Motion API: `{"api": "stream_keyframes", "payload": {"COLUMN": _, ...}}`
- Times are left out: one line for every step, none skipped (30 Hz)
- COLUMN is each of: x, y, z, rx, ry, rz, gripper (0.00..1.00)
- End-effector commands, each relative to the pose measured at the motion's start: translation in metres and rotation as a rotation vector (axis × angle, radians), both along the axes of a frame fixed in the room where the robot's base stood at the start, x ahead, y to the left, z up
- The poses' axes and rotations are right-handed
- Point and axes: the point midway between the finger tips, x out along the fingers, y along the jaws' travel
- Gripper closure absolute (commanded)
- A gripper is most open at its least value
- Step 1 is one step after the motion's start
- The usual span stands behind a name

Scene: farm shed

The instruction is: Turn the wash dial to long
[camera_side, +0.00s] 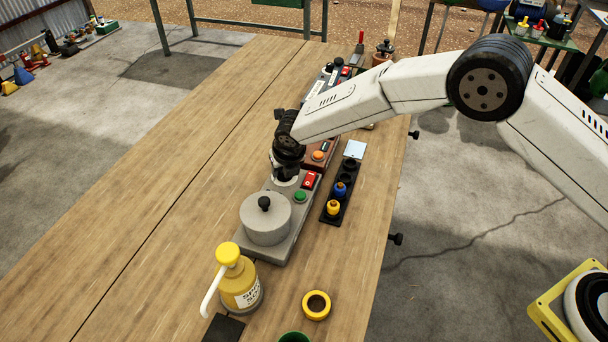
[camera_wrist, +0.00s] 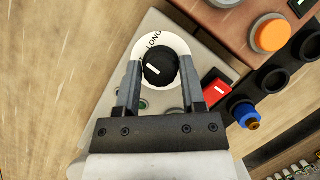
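The wash dial (camera_wrist: 160,66) is a round black knob with a short white mark, on a white disc (camera_wrist: 180,45). The word LONG is printed at the disc's upper left; the mark lies on the knob's left part, not clearly in line with it. My gripper (camera_wrist: 160,62) has one finger on each side of the knob, both appearing to touch it. In the side view my gripper (camera_side: 285,172) points down over the grey panel (camera_side: 270,253), hiding the knob; only the white disc's edge shows.
A red switch (camera_side: 310,180) and green button (camera_side: 300,196) sit close beside the dial. A lidded grey pot (camera_side: 265,220) stands at the panel's front. A black rack (camera_side: 327,212) with blue and yellow pieces lies right. A yellow pump bottle (camera_side: 240,285) stands in front. The table's left is clear.

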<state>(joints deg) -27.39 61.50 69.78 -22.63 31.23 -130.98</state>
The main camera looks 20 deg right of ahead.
Motion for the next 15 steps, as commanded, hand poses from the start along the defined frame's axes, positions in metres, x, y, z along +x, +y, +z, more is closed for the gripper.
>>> {"api": "stream_keyframes", "payload": {"x": -0.0001, "y": -0.0001, "z": 0.0002, "rx": 0.0, "ry": 0.0, "rz": 0.0, "gripper": 1.0}}
{"api": "stream_keyframes", "payload": {"x": 0.0, "y": -0.0001, "z": 0.0002, "rx": 0.0, "ry": 0.0, "rz": 0.0, "gripper": 1.0}}
{"api": "stream_keyframes", "payload": {"x": 0.0, "y": -0.0001, "z": 0.0002, "rx": 0.0, "ry": 0.0, "rz": -0.001, "gripper": 1.0}}
{"api": "stream_keyframes", "payload": {"x": 0.0, "y": -0.0001, "z": 0.0002, "rx": -0.001, "ry": 0.0, "rz": -0.001, "gripper": 1.0}}
{"api": "stream_keyframes", "payload": {"x": -0.0001, "y": -0.0001, "z": 0.0002, "rx": 0.0, "ry": 0.0, "rz": -0.002, "gripper": 1.0}}
{"api": "stream_keyframes", "payload": {"x": -0.0001, "y": 0.0, "z": 0.0002, "rx": 0.0, "ry": 0.0, "rz": -0.004, "gripper": 1.0}}
{"api": "stream_keyframes", "payload": {"x": -0.0001, "y": 0.0, "z": 0.0002, "rx": 0.0, "ry": 0.0, "rz": -0.007, "gripper": 1.0}}
{"api": "stream_keyframes", "payload": {"x": 0.0, "y": 0.0001, "z": 0.0003, "rx": -0.001, "ry": 0.0, "rz": -0.009, "gripper": 1.0}}
{"api": "stream_keyframes", "payload": {"x": 0.0, "y": 0.0001, "z": 0.0003, "rx": -0.001, "ry": 0.0, "rz": -0.014, "gripper": 1.0}}
{"api": "stream_keyframes", "payload": {"x": 0.0, "y": 0.0002, "z": 0.0003, "rx": 0.0, "ry": 0.0, "rz": -0.02, "gripper": 1.0}}
{"api": "stream_keyframes", "payload": {"x": 0.0001, "y": 0.0003, "z": 0.0004, "rx": 0.0, "ry": 0.0, "rz": -0.026, "gripper": 1.0}}
{"api": "stream_keyframes", "payload": {"x": 0.0001, "y": 0.0004, "z": 0.0004, "rx": -0.001, "ry": -0.001, "rz": -0.035, "gripper": 1.0}}
{"api": "stream_keyframes", "payload": {"x": 0.0002, "y": 0.0005, "z": 0.0005, "rx": 0.0, "ry": -0.001, "rz": -0.044, "gripper": 1.0}}
{"api": "stream_keyframes", "payload": {"x": 0.0002, "y": 0.0006, "z": 0.0005, "rx": 0.0, "ry": -0.001, "rz": -0.055, "gripper": 1.0}}
{"api": "stream_keyframes", "payload": {"x": 0.0002, "y": 0.0007, "z": 0.0006, "rx": 0.0, "ry": 0.0, "rz": -0.07, "gripper": 1.0}}
